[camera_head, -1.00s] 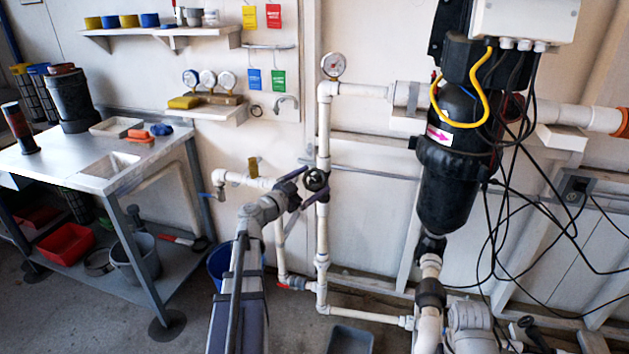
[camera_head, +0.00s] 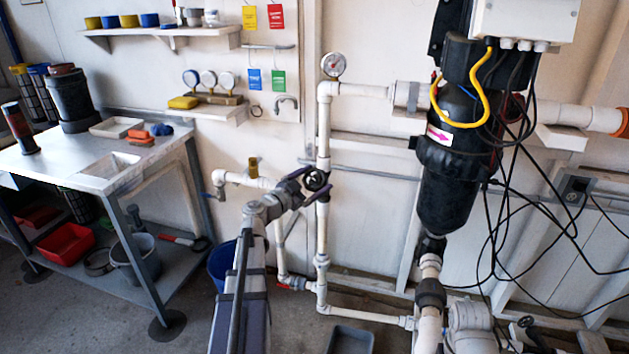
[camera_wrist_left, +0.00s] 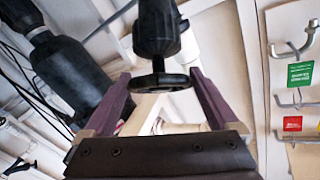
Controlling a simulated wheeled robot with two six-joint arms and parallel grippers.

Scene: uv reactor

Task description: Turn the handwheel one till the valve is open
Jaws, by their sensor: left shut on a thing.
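The black handwheel (camera_head: 317,180) sits on the white vertical pipe below the pressure gauge. My left gripper (camera_head: 306,182) reaches it from the left, with its purple fingers at the wheel. In the left wrist view the wheel's dark rim (camera_wrist_left: 160,82) lies between the two fingers of my left gripper (camera_wrist_left: 161,76), with the black valve body (camera_wrist_left: 157,28) beyond it. The gripper is shut on the wheel, though the exact finger contact is hard to see. My right gripper is not in view.
A pressure gauge (camera_head: 333,65) stands above the wheel. A black reactor vessel (camera_head: 447,190) with loose cables hangs to the right. A metal workbench (camera_head: 100,180) stands at the left, and a blue bucket (camera_head: 221,267) is on the floor behind my arm.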

